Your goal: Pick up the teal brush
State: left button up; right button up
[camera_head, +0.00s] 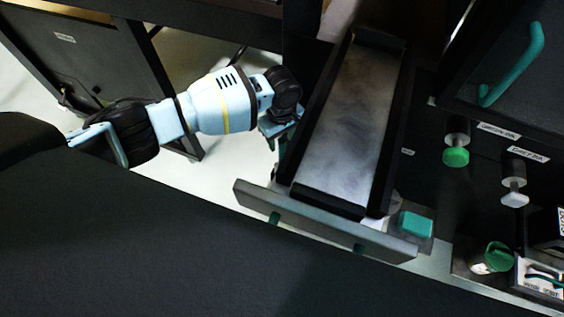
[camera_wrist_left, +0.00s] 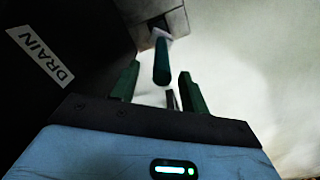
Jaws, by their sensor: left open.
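A dark teal rod (camera_wrist_left: 161,62), which looks like the handle of the teal brush, shows in the left wrist view. Its far end meets a pale piece at a dark slot in a grey block (camera_wrist_left: 163,22). My left gripper (camera_wrist_left: 158,76) is open, with one green finger on each side of the rod's line; I cannot tell whether the rod lies between the fingertips or beyond them. In the head view my left gripper (camera_head: 280,142) is beside the left side of the metal trough (camera_head: 348,120), mostly hidden by its own wrist. The brush cannot be made out there.
A front bar (camera_head: 325,230) crosses the trough's near end. A teal block (camera_head: 416,225) sits right of it. A teal handle (camera_head: 515,65) and a green knob (camera_head: 456,157) are on the dark machine at right. In the wrist view, a dark panel labelled DRAIN (camera_wrist_left: 40,55) stands close at left.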

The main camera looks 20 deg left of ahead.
aim_at(282, 149)
pick_arm(q)
notch_tip(282, 149, down, 5)
jog(key=shift+s+d+r+b, duration=0.1)
jog(key=shift+s+r+b, duration=0.05)
jog(key=shift+b, duration=0.35)
grip_shut()
